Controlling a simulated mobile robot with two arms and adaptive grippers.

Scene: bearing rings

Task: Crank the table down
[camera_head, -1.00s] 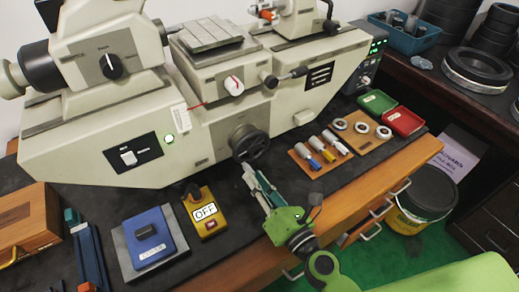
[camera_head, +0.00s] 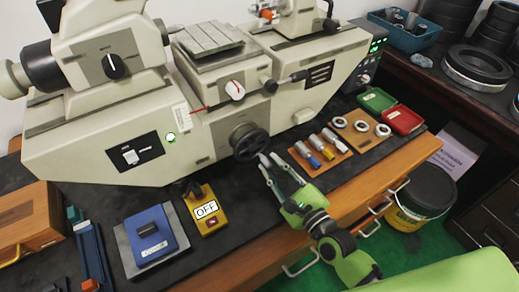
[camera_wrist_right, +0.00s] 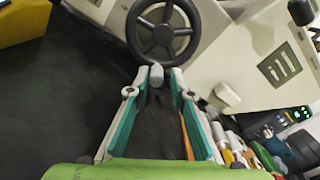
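The machine's grooved metal table (camera_head: 208,40) sits high on the pale machine in the head view. A black spoked handwheel (camera_head: 249,142) is on the machine's front below it; it also shows at the top of the right wrist view (camera_wrist_right: 163,30). A small grey knob (camera_wrist_right: 156,74) shows at the wheel's lower rim. My right gripper (camera_head: 270,158) is just below and right of the wheel. In the right wrist view its fingers (camera_wrist_right: 155,88) are spread, with the knob between or just beyond the tips; contact cannot be told. My left gripper is out of view.
A yellow box marked OFF (camera_head: 206,210) and a blue block (camera_head: 150,237) lie left of my right gripper. A wooden board (camera_head: 320,155) with several small cylinders lies to its right.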

